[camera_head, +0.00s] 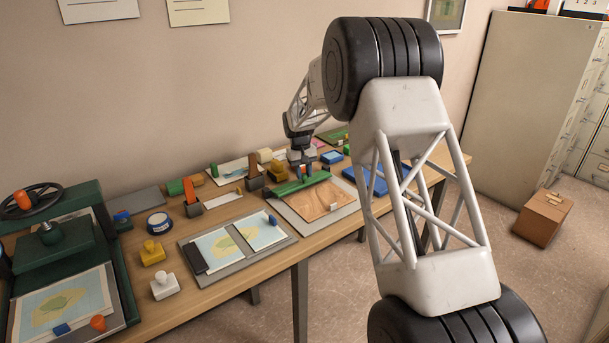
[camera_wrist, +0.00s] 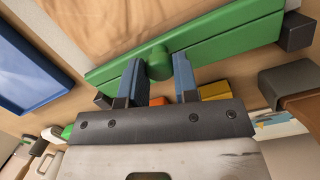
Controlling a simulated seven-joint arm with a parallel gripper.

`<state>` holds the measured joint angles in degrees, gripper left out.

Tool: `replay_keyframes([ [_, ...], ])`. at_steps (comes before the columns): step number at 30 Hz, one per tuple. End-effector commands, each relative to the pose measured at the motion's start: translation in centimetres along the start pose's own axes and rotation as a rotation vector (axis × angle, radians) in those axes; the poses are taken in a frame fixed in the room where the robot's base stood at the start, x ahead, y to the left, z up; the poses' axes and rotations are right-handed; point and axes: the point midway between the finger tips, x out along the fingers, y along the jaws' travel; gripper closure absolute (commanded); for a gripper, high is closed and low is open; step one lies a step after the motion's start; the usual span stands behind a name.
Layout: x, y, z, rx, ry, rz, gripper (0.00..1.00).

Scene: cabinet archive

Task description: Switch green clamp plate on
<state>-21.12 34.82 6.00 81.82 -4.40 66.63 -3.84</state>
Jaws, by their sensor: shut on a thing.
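The green clamp plate (camera_head: 288,188) is a long green bar at the back edge of a board with a brown sheet (camera_head: 312,203). It also crosses the upper part of the wrist view (camera_wrist: 225,40). A round green knob (camera_wrist: 159,62) stands out from its middle. My gripper (camera_wrist: 158,76) has one blue finger on each side of this knob and is shut on it. In the head view my gripper (camera_head: 304,172) is small, over the middle of the bar. The contact between the fingers and the knob is partly hidden there.
A blue tray (camera_head: 376,181) lies right of the board. A map board (camera_head: 285,240) with a dark clamp lies to the left. Brown bookend-like holders (camera_head: 254,180) and small blocks stand behind. A green press (camera_head: 62,250) fills the table's left end.

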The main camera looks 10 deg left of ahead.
Motion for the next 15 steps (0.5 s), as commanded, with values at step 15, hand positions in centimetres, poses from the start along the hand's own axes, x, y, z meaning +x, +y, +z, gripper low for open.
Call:
replay_keyframes([
  [15,-1.3,-0.7,-2.1,0.0,-0.37,0.121,0.95],
])
